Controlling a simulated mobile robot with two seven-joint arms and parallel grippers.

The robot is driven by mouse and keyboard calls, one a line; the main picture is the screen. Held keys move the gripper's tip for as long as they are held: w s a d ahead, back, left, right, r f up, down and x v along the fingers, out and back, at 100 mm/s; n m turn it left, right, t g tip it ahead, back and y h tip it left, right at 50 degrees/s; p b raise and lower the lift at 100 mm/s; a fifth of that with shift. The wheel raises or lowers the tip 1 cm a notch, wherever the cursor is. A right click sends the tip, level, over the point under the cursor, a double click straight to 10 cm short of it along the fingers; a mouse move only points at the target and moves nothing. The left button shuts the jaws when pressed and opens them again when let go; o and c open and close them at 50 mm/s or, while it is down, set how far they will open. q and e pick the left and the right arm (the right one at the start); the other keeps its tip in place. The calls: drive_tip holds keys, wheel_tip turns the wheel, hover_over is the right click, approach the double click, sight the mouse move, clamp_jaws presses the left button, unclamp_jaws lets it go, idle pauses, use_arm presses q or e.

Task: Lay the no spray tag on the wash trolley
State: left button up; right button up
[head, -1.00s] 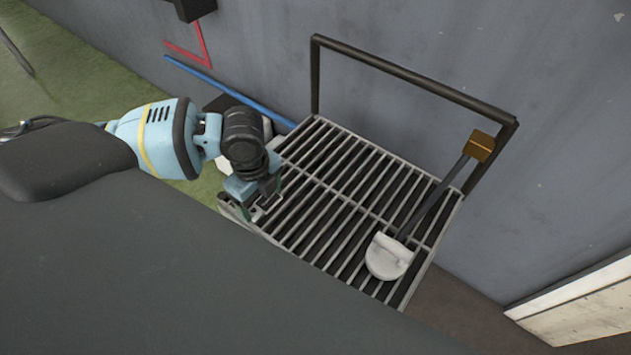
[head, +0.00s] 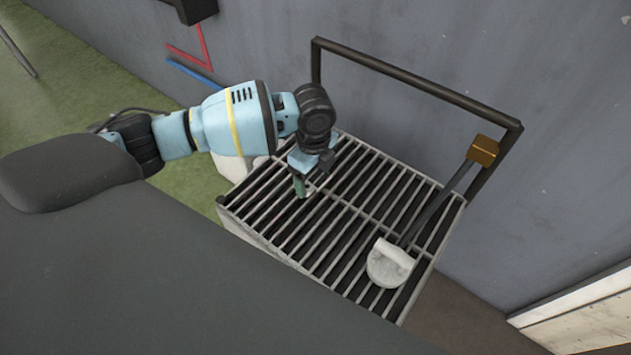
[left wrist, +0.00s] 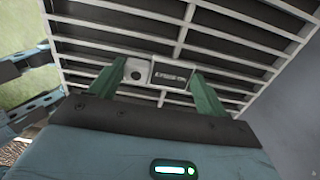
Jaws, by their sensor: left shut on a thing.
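The wash trolley (head: 228,212) has a grey slatted top and a dark upright handle frame along its far side. My left gripper (head: 301,188) is over the left part of the slats, pointing down. In the left wrist view my left gripper (left wrist: 160,82) has green fingers, shut on the small no spray tag (left wrist: 172,75). The tag shows a pale end with a round hole and a dark panel with light lettering, too small to read. The slats lie behind it; I cannot tell whether it touches them. The tag is not clear in the head view. My right gripper is not in view.
A tool with a white rounded head (head: 389,264), dark shaft and brown block end (head: 483,150) lies across the right of the slats. The middle slats are clear. A grey wall (head: 420,45) stands behind the trolley. Red and blue pipes run along the wall at upper left.

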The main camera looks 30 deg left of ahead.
sight(316, 180)
use_arm(q)
drive_tip(key=f, duration=0.3)
drive_tip(key=shift+w+d+f, duration=0.1)
drive_tip(key=shift+w+f, duration=0.1)
drive_tip(key=shift+f, duration=0.1)
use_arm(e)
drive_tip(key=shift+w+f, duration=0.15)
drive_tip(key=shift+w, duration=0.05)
use_arm(q)
drive_tip(key=o, duration=1)
drive_tip(key=shift+f, duration=0.1)
drive_tip(key=shift+c, duration=0.2)
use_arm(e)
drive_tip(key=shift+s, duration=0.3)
use_arm(q)
wheel_tip(316, 180, up, 12)
drive_tip(key=p, duration=0.1)
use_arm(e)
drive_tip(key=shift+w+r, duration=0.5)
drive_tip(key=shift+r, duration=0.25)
use_arm(q)
drive_tip(key=shift+s, duration=0.1)
